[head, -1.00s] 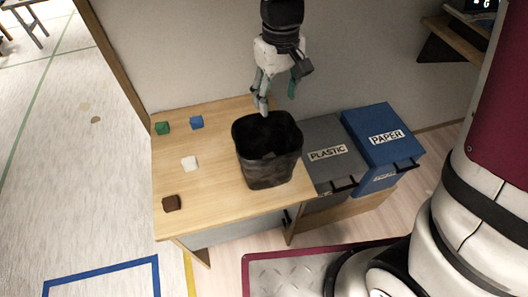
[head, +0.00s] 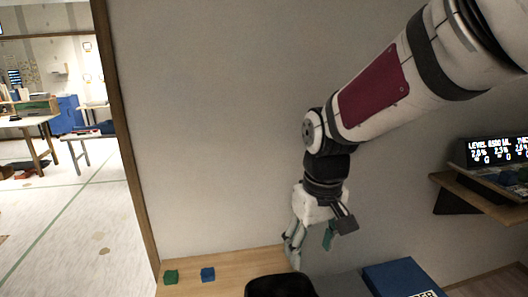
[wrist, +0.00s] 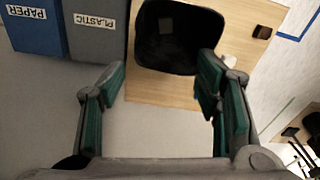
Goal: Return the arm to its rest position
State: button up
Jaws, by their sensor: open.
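Beyond the fingertips is a black bin (wrist: 165,60), which also shows at the bottom of the head view (head: 281,286). The gripper is apart from it.
A green cube (head: 171,277) and a blue cube (head: 208,274) sit on the table. A blue PAPER box (head: 400,277) and a grey PLASTIC box (wrist: 95,30) stand beside it. A shelf (head: 480,195) with a display (head: 497,151) juts from the wall at right.

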jog(key=s+d+r+m+t, duration=0.2)
jog(key=s+d+r, duration=0.2)
jog(key=s, duration=0.3)
jog(key=s+d+r+m+t, duration=0.2)
jog(key=s+d+r, duration=0.3)
jog(key=s, duration=0.3)
jog(key=shift+s+d+r+t, duration=0.15)
jog(key=shift+s+d+t, duration=0.15)
jog(key=shift+d, duration=0.1)
jog(key=shift+a, duration=0.1)
